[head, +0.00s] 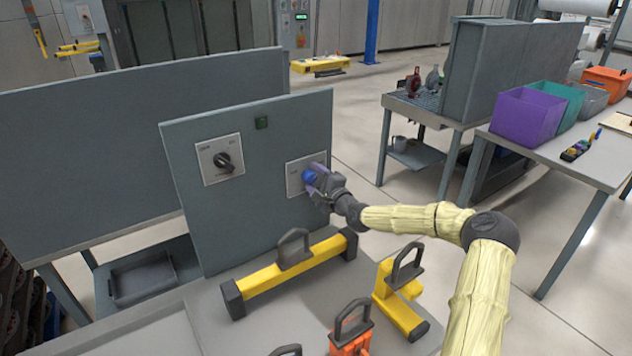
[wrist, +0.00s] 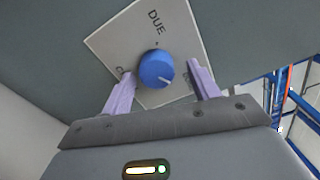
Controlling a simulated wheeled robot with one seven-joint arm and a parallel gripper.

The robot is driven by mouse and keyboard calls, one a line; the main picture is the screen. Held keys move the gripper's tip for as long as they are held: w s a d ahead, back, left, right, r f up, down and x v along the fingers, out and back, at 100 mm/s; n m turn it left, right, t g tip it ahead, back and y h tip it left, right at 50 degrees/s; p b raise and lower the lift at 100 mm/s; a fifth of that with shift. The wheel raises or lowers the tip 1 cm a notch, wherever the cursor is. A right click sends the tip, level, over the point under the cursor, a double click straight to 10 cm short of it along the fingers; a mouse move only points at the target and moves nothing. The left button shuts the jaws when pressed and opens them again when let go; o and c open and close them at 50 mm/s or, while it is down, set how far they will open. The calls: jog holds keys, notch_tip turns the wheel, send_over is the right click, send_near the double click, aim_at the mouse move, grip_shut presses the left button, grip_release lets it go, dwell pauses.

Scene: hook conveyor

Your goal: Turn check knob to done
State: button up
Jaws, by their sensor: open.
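A blue round knob (wrist: 156,69) sits on a white square plate (wrist: 112,40) on the upright grey panel (head: 245,220). The plate reads "DUE" at one edge. Other lettering beside the fingers is partly covered and I cannot read it. A white line on the knob's face points toward the lower right in the wrist view. In the head view the blue knob (head: 309,177) is partly hidden by my gripper (head: 318,178). My gripper, also in the wrist view (wrist: 160,69), is open, with one lavender finger on each side of the knob and visible gaps between.
A black knob (head: 223,161) on another white plate is at the panel's left. Yellow handled bars (head: 290,272) and an orange handled piece (head: 351,335) lie on the bench below. A table with a purple bin (head: 525,117) stands right.

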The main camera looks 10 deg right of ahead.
jog(key=o, duration=0.5)
jog(key=r, duration=0.6)
jog(key=w+r, duration=0.1)
jog(key=r, duration=0.2)
jog(key=shift+w+r, duration=0.1)
jog(key=shift+r, duration=0.3)
jog(key=shift+g+h, duration=0.3)
jog(key=shift+g, duration=0.2)
jog(key=f, duration=0.5)
jog(key=shift+s+d, duration=0.4)
jog(key=shift+c, duration=0.2)
jog(key=shift+s+r, duration=0.2)
jog(key=shift+s, duration=0.05)
jog(key=shift+s+d+f, duration=0.15)
jog(key=shift+s+d, duration=0.1)
jog(key=shift+s, duration=0.05)
jog(key=shift+b+v, duration=0.35)
jog(key=shift+v, duration=0.6)
jog(key=c, duration=0.5)
jog(key=shift+o, duration=0.2)
send_near(311, 160)
jog(key=shift+s+f, duration=0.6)
jog(key=shift+s, duration=1)
jog(key=shift+d, duration=0.4)
